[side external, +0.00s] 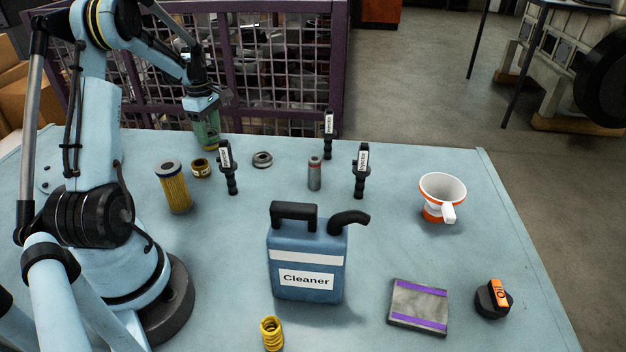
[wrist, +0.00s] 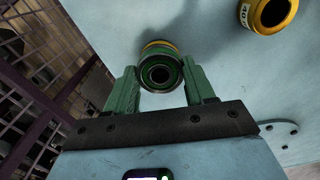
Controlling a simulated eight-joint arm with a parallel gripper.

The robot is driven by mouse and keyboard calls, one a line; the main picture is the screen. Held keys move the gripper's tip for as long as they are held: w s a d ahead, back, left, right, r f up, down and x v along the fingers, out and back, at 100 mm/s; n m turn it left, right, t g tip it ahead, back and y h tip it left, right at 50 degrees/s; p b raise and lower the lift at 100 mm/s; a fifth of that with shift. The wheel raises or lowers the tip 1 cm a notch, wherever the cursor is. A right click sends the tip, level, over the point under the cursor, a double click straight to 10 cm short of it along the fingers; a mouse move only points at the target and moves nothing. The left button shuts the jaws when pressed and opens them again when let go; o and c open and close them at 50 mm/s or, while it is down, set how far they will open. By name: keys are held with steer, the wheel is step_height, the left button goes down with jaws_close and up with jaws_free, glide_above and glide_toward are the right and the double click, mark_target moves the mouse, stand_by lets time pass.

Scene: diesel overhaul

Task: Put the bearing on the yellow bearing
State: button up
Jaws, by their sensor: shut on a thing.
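My gripper (side external: 207,135) is at the back left of the table, pointing down. In the wrist view its green fingers (wrist: 163,85) are shut around a round bearing (wrist: 160,73) with a dark hole and greenish metal rings; a yellow band shows at its far end. In the side view the fingers mostly hide it, with a little yellow at their tips. A yellow bearing (side external: 201,168) with a pale label stands on the table just in front of my gripper; it also shows at the wrist view's top right (wrist: 268,12), apart from the held one.
A yellow filter (side external: 173,187) and a black injector (side external: 228,168) stand close by. A grey ring (side external: 262,159) lies to the right. A blue cleaner can (side external: 306,262) stands in front. A purple mesh cage (side external: 285,65) is behind the table.

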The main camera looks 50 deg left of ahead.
mark_target(209, 133)
steer(key=o, duration=1.2)
steer(key=shift+f, duration=0.1)
steer(key=shift+c, duration=0.2)
step_height(209, 133, up, 12)
steer(key=w+d+r+m, duration=0.2)
steer(key=w+d+m, duration=0.15)
steer(key=d, duration=0.35)
steer(key=w+d+r+m+t+y, duration=0.1)
steer(key=d+m, duration=0.3)
steer(key=d, duration=0.2)
steer(key=w+d+r+m+t+y, duration=0.1)
steer(key=d+m+t, duration=0.1)
steer(key=d+m, duration=0.3)
steer(key=s+d+f+m+t+h, duration=0.1)
steer(key=s+d+f+m+t, duration=0.1)
steer(key=d+m, duration=0.4)
steer(key=s+d+f+m+t+h, duration=0.1)
steer(key=d+m, duration=0.5)
steer(key=d, duration=0.7)
steer(key=s+f+t, duration=0.1)
steer(key=s, duration=0.1)
steer(key=shift+s+d+f, duration=0.2)
steer(key=shift+s+d, duration=0.05)
steer(key=shift+s, duration=0.05)
